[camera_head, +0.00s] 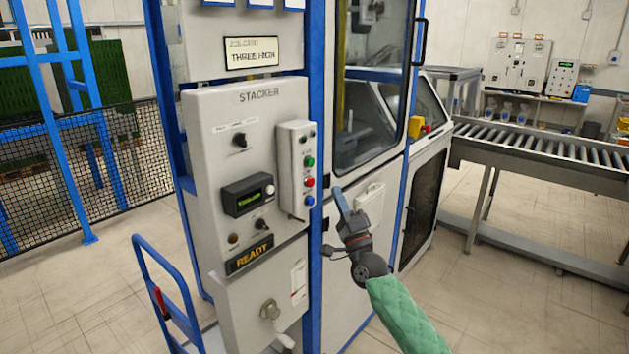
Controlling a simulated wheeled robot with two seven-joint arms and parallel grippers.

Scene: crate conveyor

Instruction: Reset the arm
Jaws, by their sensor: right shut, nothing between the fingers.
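My right gripper (341,203) is in front of the machine, just right of the stacker panel, with its fingers shut and empty and pointing up and to the left. My right arm, in a green quilted sleeve, comes in from the bottom right. The grey stacker panel (205,130) carries a button box (293,140) with green, red and blue buttons. A lit READY sign (249,254) is low on the panel, and a sign above reads THREE HIGH (255,57). The fingers look close to the button box but apart from it. My left gripper is not in view.
A blue-framed cabinet with a glass door (370,110) stands behind my right gripper. A roller conveyor (560,150) runs at the right. A blue cart handle (150,262) is at the lower left, before a mesh fence (60,165). The floor at right is clear.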

